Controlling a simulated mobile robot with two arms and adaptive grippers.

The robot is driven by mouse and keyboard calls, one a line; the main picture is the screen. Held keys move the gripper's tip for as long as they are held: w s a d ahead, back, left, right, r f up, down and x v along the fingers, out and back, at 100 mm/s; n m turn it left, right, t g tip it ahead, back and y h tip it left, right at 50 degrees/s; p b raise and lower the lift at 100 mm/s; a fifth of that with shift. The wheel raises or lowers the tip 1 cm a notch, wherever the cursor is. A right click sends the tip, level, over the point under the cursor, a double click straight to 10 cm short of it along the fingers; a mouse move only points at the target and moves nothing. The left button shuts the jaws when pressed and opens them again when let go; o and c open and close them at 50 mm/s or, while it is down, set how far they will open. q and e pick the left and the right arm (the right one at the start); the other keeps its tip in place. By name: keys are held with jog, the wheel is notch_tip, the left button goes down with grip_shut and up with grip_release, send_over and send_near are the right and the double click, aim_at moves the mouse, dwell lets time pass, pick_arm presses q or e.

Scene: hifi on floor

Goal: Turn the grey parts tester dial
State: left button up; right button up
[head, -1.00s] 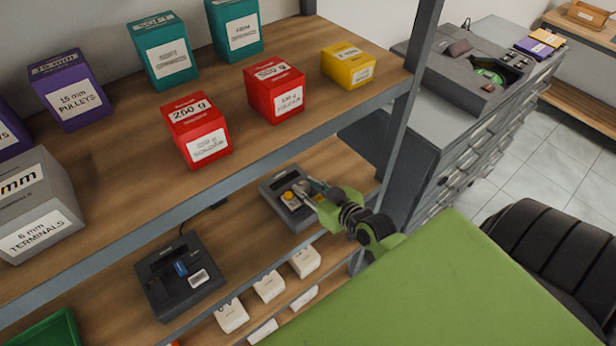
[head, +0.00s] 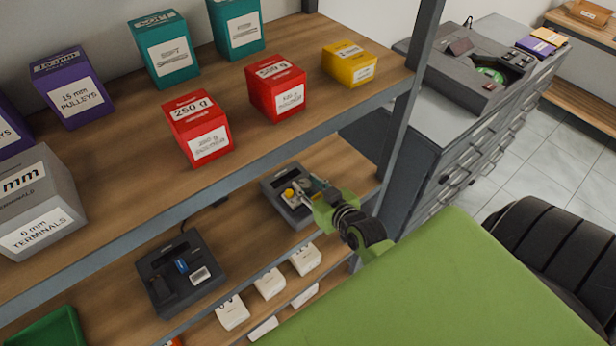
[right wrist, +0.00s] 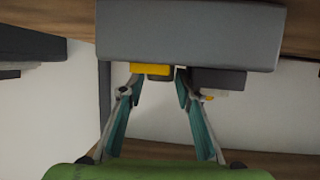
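A dark grey tester (head: 278,204) with a yellow knob (head: 289,194) sits on the lower wooden shelf in the head view. My right gripper (head: 308,191) reaches over its right side, with the fingertips close to the knob. My left gripper is out of view.
A second dark device (head: 180,272) with a blue part stands left on the lower shelf. The upper shelf (head: 255,135) with red boxes overhangs, and a grey post (head: 408,110) stands close right of my arm. Small white boxes (head: 269,283) sit below.

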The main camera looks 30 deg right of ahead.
jog(key=shift+f+n+y, duration=0.1)
jog(key=shift+n+y, duration=0.2)
jog(key=shift+y, duration=0.1)
jog(key=shift+d+n+y, duration=0.15)
jog(key=shift+n+y, duration=0.45)
jog(key=shift+y, duration=0.1)
